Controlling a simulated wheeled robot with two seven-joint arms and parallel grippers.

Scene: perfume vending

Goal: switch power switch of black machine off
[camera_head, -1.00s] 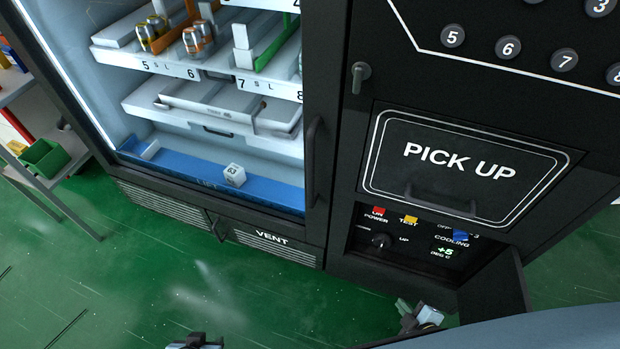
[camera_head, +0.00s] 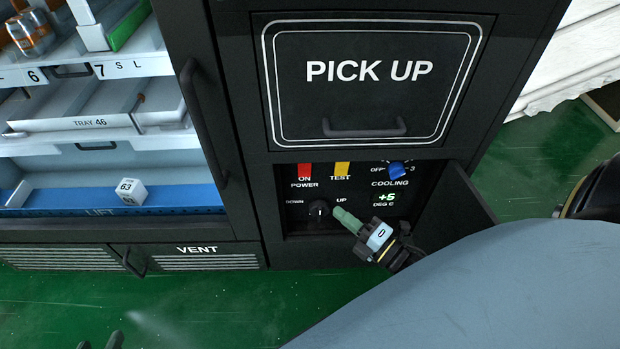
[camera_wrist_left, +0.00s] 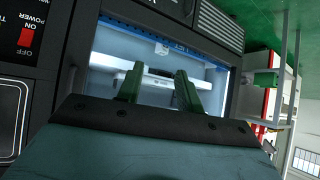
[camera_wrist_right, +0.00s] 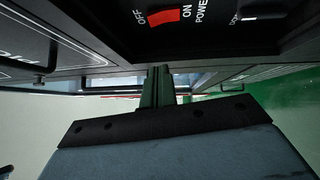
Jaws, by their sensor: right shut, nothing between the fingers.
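The black machine (camera_head: 235,120) has a recessed control panel below its PICK UP hatch. The power switch is a small red rocker (camera_head: 304,170) at the panel's upper left; it also shows red in the left wrist view (camera_wrist_left: 27,38) and the right wrist view (camera_wrist_right: 164,16), between OFF and ON labels. Which side is pressed, I cannot tell. My right gripper (camera_head: 340,214) is shut and empty in front of the panel, below and right of the switch, apart from it. My left gripper (camera_head: 100,342) is low at the left; its fingers are spread and empty in the left wrist view (camera_wrist_left: 158,92).
A yellow TEST switch (camera_head: 342,169), a blue COOLING knob (camera_head: 398,168) and a black UP/DOWN knob (camera_head: 319,209) crowd the panel. The open panel door (camera_head: 455,210) stands at the right. The PICK UP handle (camera_head: 364,130) juts out above. Green floor (camera_head: 220,300) is clear below.

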